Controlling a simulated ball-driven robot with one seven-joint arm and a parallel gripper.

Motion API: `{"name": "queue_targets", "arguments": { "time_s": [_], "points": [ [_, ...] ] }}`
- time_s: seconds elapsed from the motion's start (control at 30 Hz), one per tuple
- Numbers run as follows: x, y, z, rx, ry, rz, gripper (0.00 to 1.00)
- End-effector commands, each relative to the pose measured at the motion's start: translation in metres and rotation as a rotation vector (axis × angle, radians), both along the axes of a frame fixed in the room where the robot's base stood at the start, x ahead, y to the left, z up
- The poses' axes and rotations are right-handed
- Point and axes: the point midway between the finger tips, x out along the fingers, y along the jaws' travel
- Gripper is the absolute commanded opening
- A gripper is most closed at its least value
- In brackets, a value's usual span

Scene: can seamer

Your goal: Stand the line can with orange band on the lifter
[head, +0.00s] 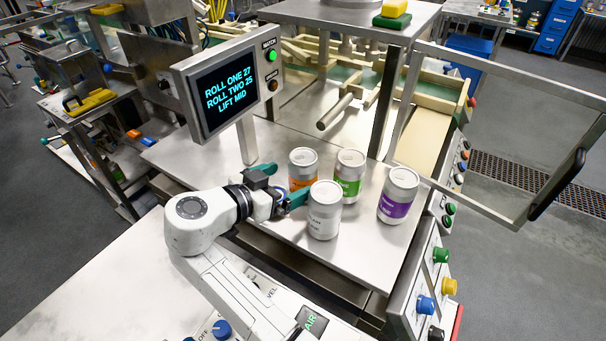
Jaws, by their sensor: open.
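The can with the orange band (303,163) stands upright on the steel table, behind a plain white can. Its lower part is partly hidden by my gripper and the white can. My gripper (284,184) is open, with teal fingers pointing toward the orange-band can from the left. One finger is at the can's left, the other lies low in front of it, near the white can. I cannot tell whether either finger touches a can. I cannot make out the lifter for certain in this view.
A white can (324,213), a green-band can (349,177) and a purple-band can (398,196) stand close by. A display (228,88) on a post rises behind my gripper. An open clear guard door (500,130) is at right. The steel table (365,250) is bare in front.

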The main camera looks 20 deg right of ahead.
Motion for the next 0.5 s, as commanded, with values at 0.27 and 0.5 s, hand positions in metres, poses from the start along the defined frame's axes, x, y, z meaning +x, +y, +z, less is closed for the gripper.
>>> {"name": "queue_targets", "arguments": {
  "time_s": [0.27, 0.5],
  "points": [
    [0.008, -0.024, -0.001, 0.0, 0.003, -0.002, 0.99],
    [0.019, -0.05, -0.012, -0.001, 0.002, 0.0, 0.99]
  ]
}}
